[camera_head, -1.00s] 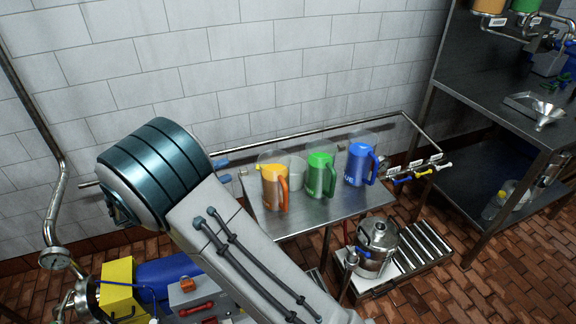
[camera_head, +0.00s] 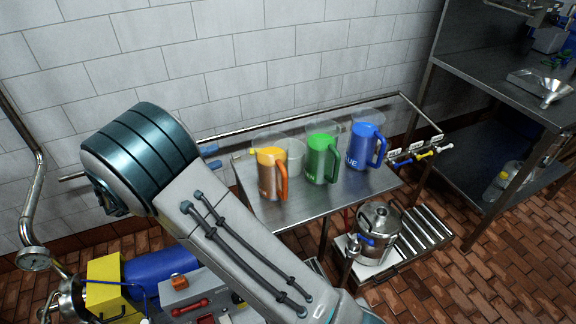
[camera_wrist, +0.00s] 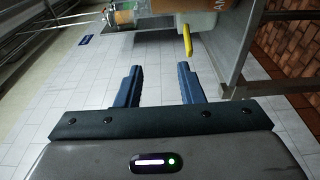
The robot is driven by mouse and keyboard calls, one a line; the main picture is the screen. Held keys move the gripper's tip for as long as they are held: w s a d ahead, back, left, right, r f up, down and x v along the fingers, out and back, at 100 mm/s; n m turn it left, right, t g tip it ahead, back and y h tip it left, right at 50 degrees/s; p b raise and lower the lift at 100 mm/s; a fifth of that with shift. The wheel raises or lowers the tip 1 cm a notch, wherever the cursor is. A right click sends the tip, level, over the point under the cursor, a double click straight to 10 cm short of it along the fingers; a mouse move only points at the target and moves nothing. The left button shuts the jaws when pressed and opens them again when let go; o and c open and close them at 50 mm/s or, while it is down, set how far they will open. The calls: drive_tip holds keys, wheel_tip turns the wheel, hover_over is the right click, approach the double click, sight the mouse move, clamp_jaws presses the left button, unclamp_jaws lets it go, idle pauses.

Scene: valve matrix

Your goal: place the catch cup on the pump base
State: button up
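In the head view, a pale cup (camera_head: 296,155) stands on the steel table (camera_head: 325,201), behind and between the orange and green jugs. It may be the catch cup, but I cannot be sure. A blue motor-like body (camera_head: 160,271) with a yellow box (camera_head: 106,280) at the lower left may belong to the pump; its base is mostly hidden behind my arm. A yellow bar (camera_wrist: 187,40) and a pale container edge (camera_wrist: 192,20) lie beyond.
Orange (camera_head: 272,174), green (camera_head: 321,158) and blue (camera_head: 365,146) jugs stand in a row on the table. A rail (camera_head: 300,120) runs behind them. A steel vessel (camera_head: 378,228) stands on the low rack at right. A tall steel shelf (camera_head: 490,90) stands farther right.

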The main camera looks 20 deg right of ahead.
wheel_tip(320, 180, down, 5)
drive_tip(key=b, duration=0.4)
drive_tip(key=p+x, duration=0.1)
drive_tip(key=x, duration=0.6)
drive_tip(key=shift+d+r, duration=0.2)
drive_tip(key=shift+d, duration=0.05)
drive_tip(key=shift+p+x, duration=0.65)
drive_tip(key=shift+x, duration=2.45)
drive_tip(key=shift+w+f, duration=0.1)
drive_tip(key=shift+f, duration=0.05)
clamp_jaws()
